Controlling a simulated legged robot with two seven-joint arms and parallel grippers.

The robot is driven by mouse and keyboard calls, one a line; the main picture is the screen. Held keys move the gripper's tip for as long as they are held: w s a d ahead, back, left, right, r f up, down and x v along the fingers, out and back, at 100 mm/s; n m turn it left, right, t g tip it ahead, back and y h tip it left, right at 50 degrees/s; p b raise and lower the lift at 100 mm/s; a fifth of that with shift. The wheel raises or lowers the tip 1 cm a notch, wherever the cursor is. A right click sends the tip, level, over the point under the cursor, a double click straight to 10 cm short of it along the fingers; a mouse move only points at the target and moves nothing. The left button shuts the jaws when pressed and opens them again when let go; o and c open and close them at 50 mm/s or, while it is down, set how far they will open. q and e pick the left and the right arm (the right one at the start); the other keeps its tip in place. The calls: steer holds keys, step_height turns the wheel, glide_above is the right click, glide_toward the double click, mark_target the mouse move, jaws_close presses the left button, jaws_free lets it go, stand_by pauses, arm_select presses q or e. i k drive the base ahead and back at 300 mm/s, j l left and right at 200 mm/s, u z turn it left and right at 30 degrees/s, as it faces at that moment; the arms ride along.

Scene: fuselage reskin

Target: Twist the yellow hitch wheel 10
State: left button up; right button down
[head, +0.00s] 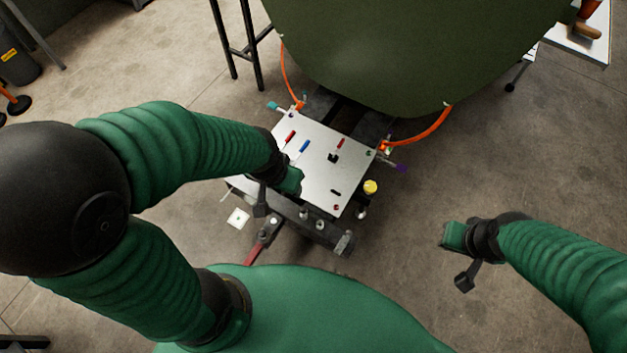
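The yellow hitch wheel (370,187) is a small round knob at the right edge of the silver control panel (318,165), below the dark green fuselage. My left gripper (290,181) hangs over the lower left part of the panel, left of the yellow wheel and apart from it. My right gripper (452,238) is over the bare floor, to the right of and below the yellow wheel, touching nothing visible. The fingers of both grippers are too small and angled to show whether they are open or shut.
The dark green fuselage (420,50) fills the upper middle. Orange hoses (424,133) run from it to the panel's sides. Red and blue levers (305,146) stand on the panel. A purple knob (401,168) juts out at right. The concrete floor (540,150) at right is clear.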

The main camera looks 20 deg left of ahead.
mark_target(370, 187)
steer(key=i+l+u, duration=0.2)
steer(key=u, duration=0.15)
steer(key=i+l+u, duration=0.15)
steer(key=l+u, duration=0.2)
steer(key=i+l+u, duration=0.1)
steer(key=l+u, duration=0.25)
steer(key=i+l+u, duration=0.1)
steer(key=l+u, duration=0.25)
steer(key=l, duration=0.15)
